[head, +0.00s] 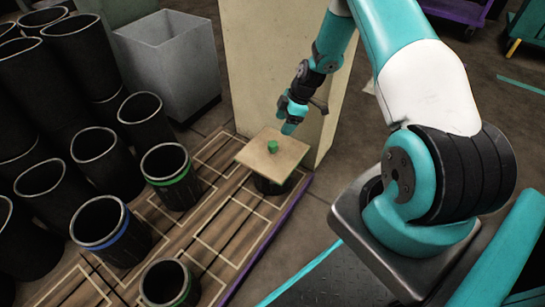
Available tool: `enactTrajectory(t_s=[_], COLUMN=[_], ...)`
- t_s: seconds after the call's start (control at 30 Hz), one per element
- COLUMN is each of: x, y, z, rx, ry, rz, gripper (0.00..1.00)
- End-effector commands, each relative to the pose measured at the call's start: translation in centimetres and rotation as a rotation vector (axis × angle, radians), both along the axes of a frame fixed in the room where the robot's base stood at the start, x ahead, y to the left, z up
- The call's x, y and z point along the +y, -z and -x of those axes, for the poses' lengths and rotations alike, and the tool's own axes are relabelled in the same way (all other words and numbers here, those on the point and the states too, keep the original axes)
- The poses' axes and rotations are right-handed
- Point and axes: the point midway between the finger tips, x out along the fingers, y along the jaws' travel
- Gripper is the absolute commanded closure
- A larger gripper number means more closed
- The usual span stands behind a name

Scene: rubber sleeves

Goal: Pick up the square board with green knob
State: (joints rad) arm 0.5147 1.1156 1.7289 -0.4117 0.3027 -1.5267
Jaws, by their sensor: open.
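The square board (288,150) is tan and flat, with a small green knob (272,147) on its top near the middle. It lies on top of a black sleeve (268,186), which is mostly hidden beneath it. My gripper (289,126) is just above and beyond the board's far right part, to the upper right of the knob. It is open and holds nothing that I can see. The fingers are small in this view, and the exact gap above the board is hard to tell.
A wooden pallet (215,215) with pale outlined rectangles bears several black sleeves, one with a green band (172,178) and one with a blue band (100,222). A grey bin (172,62) and a beige block (262,60) stand behind. More sleeves crowd the left.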

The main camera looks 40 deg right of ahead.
Motion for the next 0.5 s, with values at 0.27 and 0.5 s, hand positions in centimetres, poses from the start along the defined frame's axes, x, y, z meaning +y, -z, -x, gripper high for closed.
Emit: enactTrajectory(t_s=[0.27,0.5], x=[1.7,2.2], y=[4.7,6.0], z=[-0.7,-0.8], rx=[0.001,0.002], ry=[0.001,-0.001], rz=[-0.001,-0.001], gripper=[0.32,0.32])
